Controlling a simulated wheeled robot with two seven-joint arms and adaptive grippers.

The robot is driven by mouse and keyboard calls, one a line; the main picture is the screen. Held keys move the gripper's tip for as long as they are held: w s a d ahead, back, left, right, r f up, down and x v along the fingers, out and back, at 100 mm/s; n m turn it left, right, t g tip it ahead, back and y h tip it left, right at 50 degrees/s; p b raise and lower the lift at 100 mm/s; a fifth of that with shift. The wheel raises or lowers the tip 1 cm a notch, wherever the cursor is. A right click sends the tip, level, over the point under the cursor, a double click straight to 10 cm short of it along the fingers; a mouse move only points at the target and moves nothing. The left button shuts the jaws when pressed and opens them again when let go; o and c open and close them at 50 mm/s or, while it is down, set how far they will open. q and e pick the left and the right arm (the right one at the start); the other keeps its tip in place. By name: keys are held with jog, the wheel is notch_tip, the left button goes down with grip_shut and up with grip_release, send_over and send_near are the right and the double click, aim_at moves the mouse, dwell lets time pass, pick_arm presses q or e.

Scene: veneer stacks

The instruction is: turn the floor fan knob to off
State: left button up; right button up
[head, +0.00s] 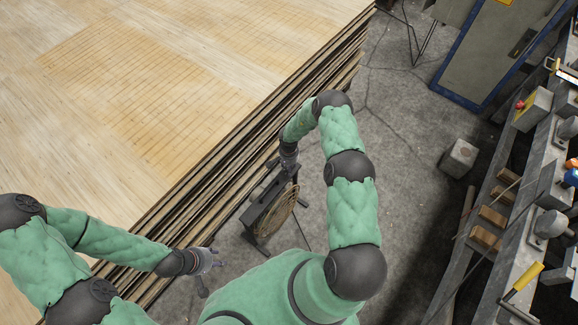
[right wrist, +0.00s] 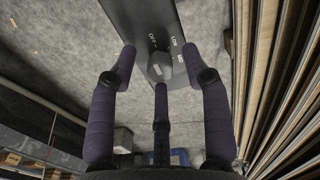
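The floor fan (head: 270,208) stands on the concrete beside the veneer stack, its round grille facing right. In the head view the right gripper (head: 289,162) is above the fan, small and partly hidden. My left gripper (head: 207,264) is open and empty near the stack's edge.
The large veneer stack (head: 150,100) fills the left, its layered edge close to the fan. A cluttered workbench (head: 520,240) runs along the right. A grey block (head: 459,158) lies on the floor, and a cabinet (head: 490,50) stands behind. Concrete floor between is mostly clear.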

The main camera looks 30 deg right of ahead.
notch_tip(320, 180, up, 12)
dwell(0.7)
dwell(0.4)
